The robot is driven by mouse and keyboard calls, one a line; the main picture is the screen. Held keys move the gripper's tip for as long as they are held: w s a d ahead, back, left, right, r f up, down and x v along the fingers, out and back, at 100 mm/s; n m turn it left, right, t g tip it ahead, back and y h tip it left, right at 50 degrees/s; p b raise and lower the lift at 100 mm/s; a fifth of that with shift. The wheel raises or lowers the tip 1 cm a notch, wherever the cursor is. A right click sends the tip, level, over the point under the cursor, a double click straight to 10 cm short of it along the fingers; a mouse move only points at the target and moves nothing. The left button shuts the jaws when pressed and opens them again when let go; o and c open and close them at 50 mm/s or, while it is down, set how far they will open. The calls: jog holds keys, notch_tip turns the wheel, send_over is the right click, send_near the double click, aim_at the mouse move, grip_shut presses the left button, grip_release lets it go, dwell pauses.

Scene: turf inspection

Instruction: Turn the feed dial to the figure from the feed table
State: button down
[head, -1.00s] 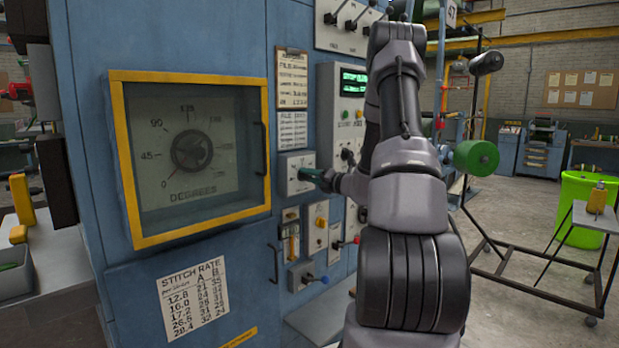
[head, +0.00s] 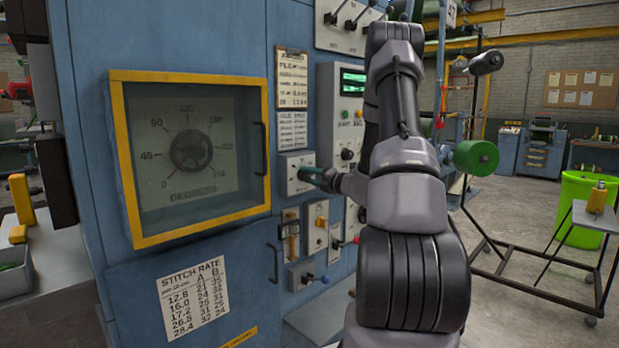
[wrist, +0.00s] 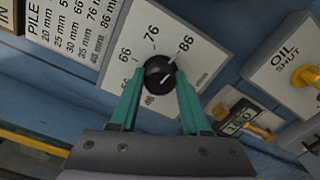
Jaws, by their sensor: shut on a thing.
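The feed dial is a small black knob (wrist: 160,73) with a white pointer line, on a pale plate (wrist: 205,73) marked 66, 76 and 86 among other figures. The plate looks tilted in the wrist view; the pointer lies on the 86 side of the knob, its exact reading unclear. My gripper (wrist: 160,88) has a teal finger on each side of the knob and is shut on it. In the head view my gripper (head: 312,175) meets the plate (head: 295,162), hiding the knob. A pile table (wrist: 75,22) with mm rows is cut off at the top of the wrist view.
A yellow-framed window (head: 190,238) covers a degrees dial. A stitch rate card (head: 193,292) hangs below it.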

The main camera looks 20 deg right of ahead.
jog(key=shift+c, duration=1.8)
grip_release()
jog(key=v, duration=1.1)
